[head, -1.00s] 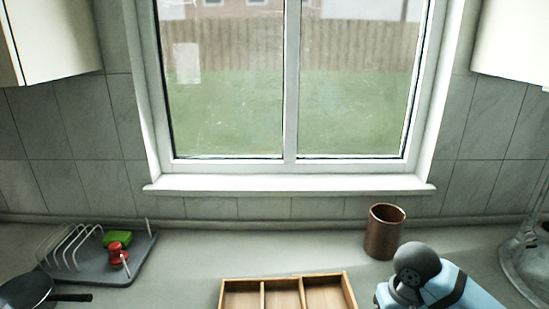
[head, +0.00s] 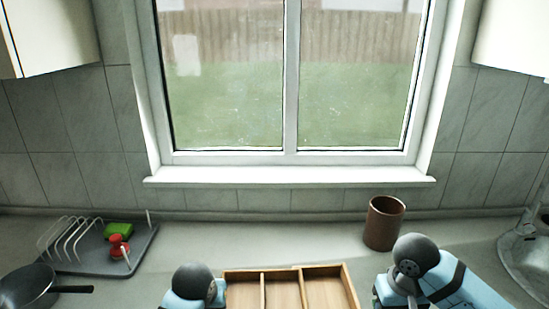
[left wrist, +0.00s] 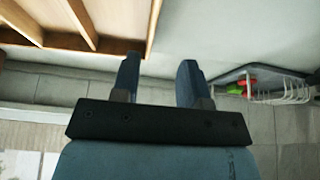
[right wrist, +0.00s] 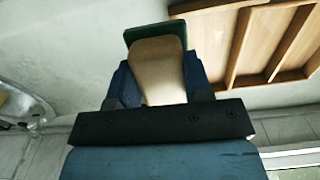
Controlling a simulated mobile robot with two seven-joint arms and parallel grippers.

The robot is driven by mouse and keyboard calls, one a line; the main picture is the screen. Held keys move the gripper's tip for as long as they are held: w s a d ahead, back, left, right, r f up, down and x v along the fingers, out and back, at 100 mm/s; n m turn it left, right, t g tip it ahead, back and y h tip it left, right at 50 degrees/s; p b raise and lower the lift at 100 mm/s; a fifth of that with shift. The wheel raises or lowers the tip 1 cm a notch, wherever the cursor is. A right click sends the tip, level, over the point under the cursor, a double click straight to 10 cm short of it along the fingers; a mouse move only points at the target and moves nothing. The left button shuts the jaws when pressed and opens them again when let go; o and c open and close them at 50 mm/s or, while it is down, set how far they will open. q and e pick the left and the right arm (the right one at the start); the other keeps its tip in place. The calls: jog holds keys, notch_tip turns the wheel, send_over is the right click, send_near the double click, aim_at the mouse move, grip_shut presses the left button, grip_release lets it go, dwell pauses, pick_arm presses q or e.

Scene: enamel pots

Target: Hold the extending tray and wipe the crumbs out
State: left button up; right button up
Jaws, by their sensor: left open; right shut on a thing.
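The wooden extending tray (head: 328,289) lies on the counter at the bottom middle of the head view, its near part cut off. Dividers split it into compartments. It also shows at the upper left of the left wrist view (left wrist: 120,45) and upper right of the right wrist view (right wrist: 258,47). My left gripper (left wrist: 158,75) is open and empty, beside the tray. My right gripper (right wrist: 156,75) is shut on a tan-handled tool with a dark green end (right wrist: 158,55), likely a brush, beside the tray. I cannot make out any crumbs.
A brown cylindrical pot (head: 384,224) stands behind the tray's right side. A grey dish rack (head: 95,252) with a green sponge (head: 118,230) and a red item (head: 119,246) sits left, near a dark pan (head: 28,287). Counter between rack and tray is largely clear.

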pick_arm(q)
jog(key=shift+w+d+x, duration=0.1)
jog(key=shift+d+x, duration=0.05)
jog(key=shift+x, duration=1.65)
jog(key=shift+w+d+x, duration=0.15)
jog(key=shift+x, duration=1.65)
jog(key=shift+w+d+x, duration=0.1)
jog(key=shift+d+x, duration=0.1)
jog(key=shift+x, duration=1.6)
jog(key=shift+r, duration=0.15)
grip_shut()
